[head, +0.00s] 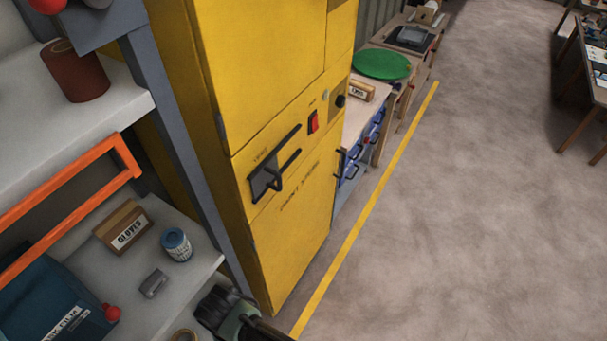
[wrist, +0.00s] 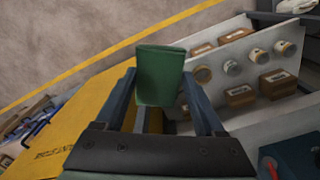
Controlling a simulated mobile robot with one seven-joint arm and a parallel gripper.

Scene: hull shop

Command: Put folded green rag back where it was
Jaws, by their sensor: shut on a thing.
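The folded green rag (wrist: 159,72) shows in the wrist view as a flat dark green piece standing up between the fingers. My gripper (wrist: 159,98) is shut on it, one finger on each side. In the head view part of my gripper (head: 226,312) shows at the bottom edge, beside the lower grey shelf and in front of the yellow cabinet. A dark green patch there may be the rag, but I cannot tell. The place where the rag was before is not marked in these views.
The lower shelf (head: 207,257) holds a gloves box (head: 124,227), a blue tin (head: 176,245) and a small grey block (head: 154,284). A yellow cabinet (head: 290,210) stands beside it. An orange frame (head: 65,187) crosses the shelves. Open floor (head: 480,200) lies to the right.

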